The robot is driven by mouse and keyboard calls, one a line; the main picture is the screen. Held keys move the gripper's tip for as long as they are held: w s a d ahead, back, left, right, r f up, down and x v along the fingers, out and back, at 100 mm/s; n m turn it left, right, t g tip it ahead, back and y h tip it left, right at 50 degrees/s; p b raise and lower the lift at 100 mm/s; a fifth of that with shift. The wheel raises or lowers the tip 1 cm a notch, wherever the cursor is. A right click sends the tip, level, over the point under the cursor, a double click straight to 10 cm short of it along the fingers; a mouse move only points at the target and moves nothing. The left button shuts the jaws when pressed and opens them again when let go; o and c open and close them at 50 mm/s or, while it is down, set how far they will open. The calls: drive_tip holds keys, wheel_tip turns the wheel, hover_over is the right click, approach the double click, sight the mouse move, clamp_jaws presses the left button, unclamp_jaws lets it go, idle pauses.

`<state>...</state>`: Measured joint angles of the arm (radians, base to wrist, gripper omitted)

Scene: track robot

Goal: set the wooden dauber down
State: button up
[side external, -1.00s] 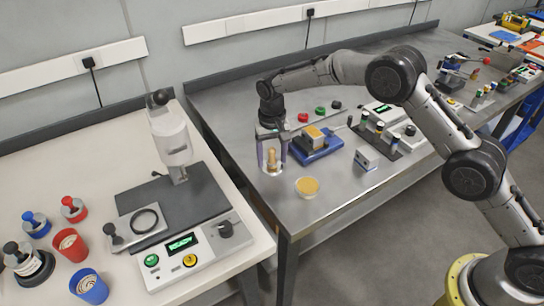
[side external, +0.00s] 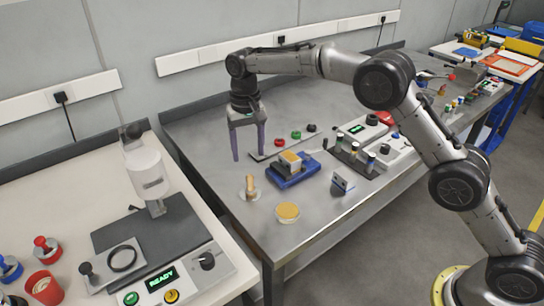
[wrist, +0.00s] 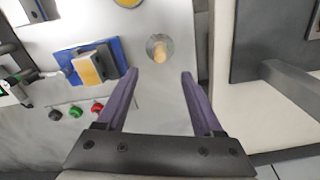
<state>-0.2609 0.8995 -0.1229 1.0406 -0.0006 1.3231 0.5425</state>
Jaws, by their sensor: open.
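The wooden dauber (side external: 250,187) stands upright on a small round base on the metal bench, near the bench's left edge. In the wrist view the dauber (wrist: 159,51) shows beyond the fingertips, on its pale round base. My gripper (side external: 250,156) is open and empty above and behind the dauber, apart from it. Its two purple fingers also show in the wrist view (wrist: 160,75), with bare bench between them.
A shallow dish with a yellow-tan top (side external: 288,212) stands just right of the dauber. A blue fixture with a tan block (side external: 292,168) is behind it. Small coloured knobs (side external: 295,135) lie farther back. The white bench with a press (side external: 150,180) is across a gap at left.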

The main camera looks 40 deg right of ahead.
drive_tip(key=shift+r, duration=0.15)
drive_tip(key=s+d+r+n+t, duration=0.1)
drive_tip(key=s+d+r, duration=0.4)
drive_tip(key=s+r, duration=0.3)
drive_tip(key=s+d+r+t, duration=0.2)
drive_tip(key=s+d+r, duration=0.3)
drive_tip(key=s+r, duration=0.25)
drive_tip(key=s+d+f+n+t, duration=0.1)
drive_tip(key=s+d+f, duration=0.1)
drive_tip(key=s, duration=1)
drive_tip(key=s+d+f+n+t, duration=0.1)
drive_tip(key=s+d+f, duration=0.2)
drive_tip(key=s, duration=0.9)
drive_tip(key=shift+s+t, duration=0.25)
drive_tip(key=shift+t, duration=0.05)
